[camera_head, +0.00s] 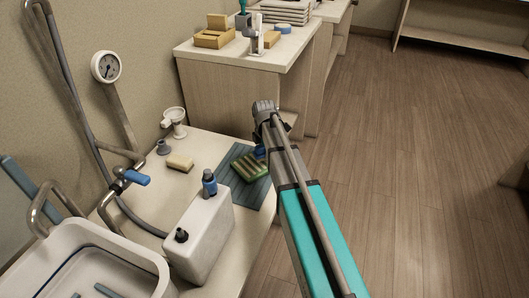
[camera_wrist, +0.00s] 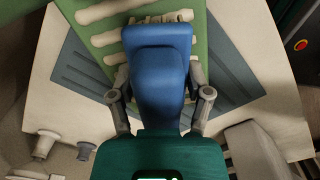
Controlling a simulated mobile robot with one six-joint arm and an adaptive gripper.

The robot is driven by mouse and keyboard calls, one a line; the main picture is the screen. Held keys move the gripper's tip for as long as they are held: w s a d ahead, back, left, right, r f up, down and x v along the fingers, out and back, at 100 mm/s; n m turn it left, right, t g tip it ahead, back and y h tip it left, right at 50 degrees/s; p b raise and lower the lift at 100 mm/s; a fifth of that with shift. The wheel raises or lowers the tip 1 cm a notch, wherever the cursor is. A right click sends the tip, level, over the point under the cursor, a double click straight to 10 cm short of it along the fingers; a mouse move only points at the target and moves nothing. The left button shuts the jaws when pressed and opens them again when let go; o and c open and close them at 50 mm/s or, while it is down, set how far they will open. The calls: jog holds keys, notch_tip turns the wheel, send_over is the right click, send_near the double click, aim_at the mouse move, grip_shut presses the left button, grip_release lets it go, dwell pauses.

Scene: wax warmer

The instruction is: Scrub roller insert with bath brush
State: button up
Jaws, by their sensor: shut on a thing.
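The roller insert (camera_head: 250,168) is a green block with cream ridges, lying on a dark blue-grey mat (camera_head: 245,193) on the counter. It fills the top of the wrist view (camera_wrist: 108,42). The blue bath brush (camera_wrist: 158,55) is between the fingers of my gripper (camera_wrist: 160,82), which is shut on it. The brush is in front of the insert in the wrist view; I cannot tell whether its bristles touch it. In the head view a bit of the blue brush (camera_head: 259,152) shows beside my arm at the insert's upper edge; my gripper is mostly hidden there.
A yellow sponge (camera_head: 180,163), a white basin (camera_head: 75,262) and a tap with a blue handle (camera_head: 135,177) are further left. Another counter (camera_head: 235,90) stands behind.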

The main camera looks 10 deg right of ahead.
jog(key=shift+f+b, duration=1)
jog(key=shift+f, duration=0.05)
dwell(1.9)
jog(key=shift+w, duration=0.1)
jog(key=shift+w+a+r, duration=0.1)
jog(key=shift+w+a, duration=0.25)
jog(key=shift+w, duration=0.4)
jog(key=shift+w+a+f, duration=0.1)
jog(key=shift+w+a, duration=0.3)
jog(key=shift+w, duration=0.4)
jog(key=shift+w+a+r, duration=0.1)
jog(key=shift+w+a, duration=0.25)
jog(key=shift+w, duration=0.4)
jog(key=shift+s+r, duration=0.1)
jog(key=shift+s+d+r, duration=0.1)
jog(key=shift+s+d, duration=0.25)
jog(key=shift+s, duration=0.4)
jog(key=shift+s+d+f, duration=0.1)
jog(key=shift+s+d, duration=0.25)
jog(key=shift+s, duration=0.4)
jog(key=shift+s+d+r, duration=0.1)
jog(key=shift+s+d, duration=0.25)
jog(key=shift+s, duration=0.4)
jog(key=shift+f, duration=0.25)
jog(key=shift+d, duration=0.1)
